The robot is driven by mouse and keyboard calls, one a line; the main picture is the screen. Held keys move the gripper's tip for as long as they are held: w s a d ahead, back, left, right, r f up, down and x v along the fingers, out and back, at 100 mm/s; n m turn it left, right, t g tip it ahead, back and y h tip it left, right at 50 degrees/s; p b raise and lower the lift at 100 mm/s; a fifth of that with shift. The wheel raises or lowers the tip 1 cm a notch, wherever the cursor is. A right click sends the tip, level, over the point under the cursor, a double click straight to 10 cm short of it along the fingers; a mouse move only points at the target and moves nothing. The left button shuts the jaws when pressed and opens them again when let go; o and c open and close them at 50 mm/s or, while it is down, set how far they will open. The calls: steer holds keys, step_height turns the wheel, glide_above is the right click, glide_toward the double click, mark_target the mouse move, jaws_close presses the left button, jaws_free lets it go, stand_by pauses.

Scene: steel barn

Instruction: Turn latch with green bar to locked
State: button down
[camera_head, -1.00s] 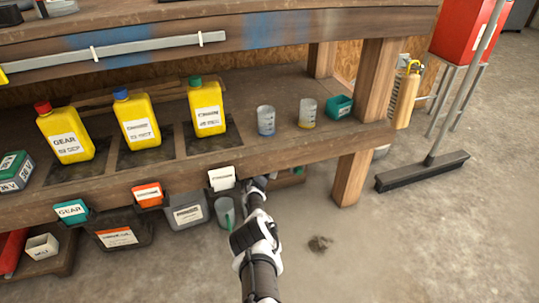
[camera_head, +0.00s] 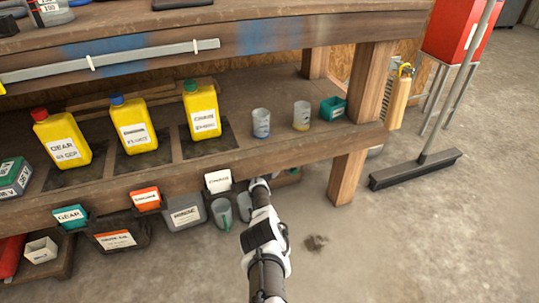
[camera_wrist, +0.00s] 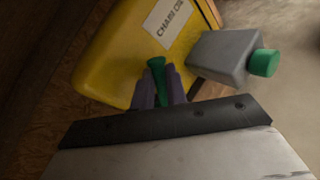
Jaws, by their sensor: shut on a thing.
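In the wrist view, the two purple-grey fingers of my gripper (camera_wrist: 158,70) are closed around a narrow green piece (camera_wrist: 157,78). It looks like the green bar of the latch; the latch body and its lock position cannot be made out. Right beyond the fingers is a yellow container (camera_wrist: 118,52) with a white label reading "CHAIN OIL". In the head view my arm reaches in under the edge of the lower shelf, and my fingers and the latch are hidden there.
In the wrist view a grey bottle (camera_wrist: 222,55) with a green cap lies close right of the fingers. In the head view the wooden shelf (camera_head: 160,183) runs above my arm, with grey containers (camera_head: 221,213) to its left and a wooden post (camera_head: 350,174) to its right.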

steer(key=c, duration=1.4)
jaws_free()
steer(key=shift+s, duration=0.1)
steer(key=f+p+v, duration=0.2)
steer(key=p+v, duration=1)
steer(key=shift+s+a+f, duration=0.2)
steer(key=shift+s, duration=0.4)
